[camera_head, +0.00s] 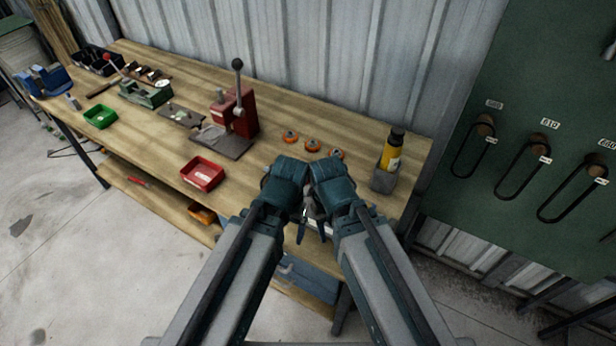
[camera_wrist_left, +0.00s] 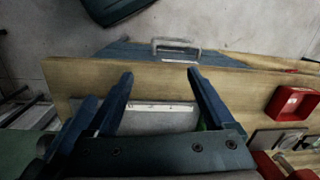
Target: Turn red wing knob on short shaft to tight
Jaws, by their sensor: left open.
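I cannot pick out a red wing knob on a short shaft with certainty in either view. My left gripper (camera_head: 301,226) is over the front edge of the workbench in the head view, its fingers partly hidden by its wrist. In the left wrist view the left gripper (camera_wrist_left: 159,74) has its two fingers wide apart with nothing held. A flat grey metal plate (camera_wrist_left: 160,118) lies on the bench beneath and between them. My right gripper (camera_head: 323,228) is close beside the left one, and its jaws are too small and covered to read.
A green board (camera_head: 560,110) with hanging belts stands right.

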